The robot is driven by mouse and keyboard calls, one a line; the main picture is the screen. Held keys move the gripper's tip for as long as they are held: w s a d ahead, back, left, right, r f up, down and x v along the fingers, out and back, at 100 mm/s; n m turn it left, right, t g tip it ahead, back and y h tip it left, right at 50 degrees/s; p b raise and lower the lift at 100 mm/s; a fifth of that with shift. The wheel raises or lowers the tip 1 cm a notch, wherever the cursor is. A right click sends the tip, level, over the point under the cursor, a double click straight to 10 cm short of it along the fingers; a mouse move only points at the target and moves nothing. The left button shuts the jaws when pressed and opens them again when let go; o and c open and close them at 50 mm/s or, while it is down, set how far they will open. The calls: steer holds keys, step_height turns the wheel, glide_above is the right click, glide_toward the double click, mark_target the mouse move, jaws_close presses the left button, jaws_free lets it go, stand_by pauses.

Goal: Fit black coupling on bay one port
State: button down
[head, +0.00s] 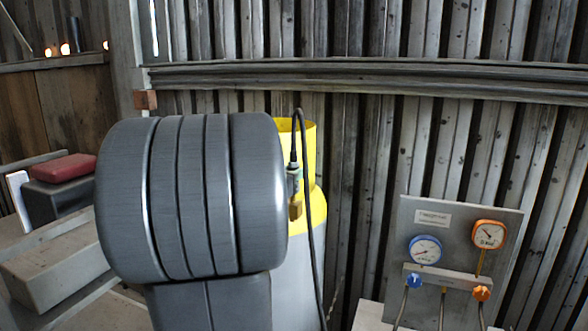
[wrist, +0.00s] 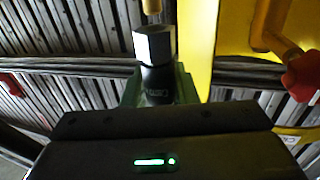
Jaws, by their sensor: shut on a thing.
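My gripper (wrist: 158,82) is shut on the black coupling (wrist: 158,84), with a green finger on each side of it in the wrist view. The coupling has a bright silver hex collar at its far end. A yellow-brass stem (wrist: 151,8) lies in line just beyond the collar; I cannot tell how far the collar sits on it. In the head view a black hose (head: 309,200) loops over and down by the coupling, and a brass fitting (head: 295,209) shows just below it, in front of a yellow housing (head: 318,205). Most of my gripper is hidden there.
A gauge panel (head: 455,225) with a blue and an orange gauge stands at the right. In the wrist view a yellow pipe (wrist: 268,35) and a red handle (wrist: 303,76) are close on the right. A red-topped dark box (head: 60,180) is at the left.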

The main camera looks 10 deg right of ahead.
steer(key=shift+f+b, duration=0.3)
steer(key=shift+f, duration=1.15)
steer(key=c, duration=1.1)
jaws_free()
steer(key=b+v, duration=0.2)
steer(key=v, duration=1.1)
steer(key=shift+s+a, duration=0.25)
steer(key=shift+a, duration=0.1)
steer(key=p+x, duration=0.2)
steer(key=x, duration=1.2)
steer(key=shift+s+a+r, duration=0.1)
steer(key=shift+r, duration=0.25)
steer(key=shift+f, duration=0.15)
